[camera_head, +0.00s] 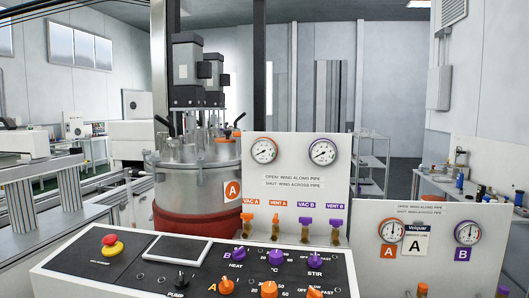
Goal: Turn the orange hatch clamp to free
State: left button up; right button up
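A steel vessel (190,188) with an orange round "A" label (233,190) stands left of centre, behind the control console. On the right side of its lid is a small orange part (223,138), which looks like the hatch clamp. It is too small to tell which way it is turned. Black handles stick up near the lid's edge, one at the left and one just beside the orange part. Neither of my grippers is in view.
A control console (60,262) with a red stop button, purple knobs and orange knobs fills the front. A white gauge panel (292,205) with orange and purple valves stands right of the vessel. A lower gauge panel (437,275) is at the right. Motors (187,70) rise above the lid.

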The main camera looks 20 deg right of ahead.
aim_at(236, 134)
jog(key=i+j+z, duration=0.55)
jog(key=j, duration=0.2)
jog(key=i+j+z, duration=0.3)
jog(key=j, duration=0.15)
jog(key=k+j+u, duration=0.1)
jog(key=j+u, duration=0.2)
jog(key=j, duration=0.25)
jog(key=k+j+u, duration=0.1)
jog(key=j+u, duration=0.25)
jog(key=j, duration=0.25)
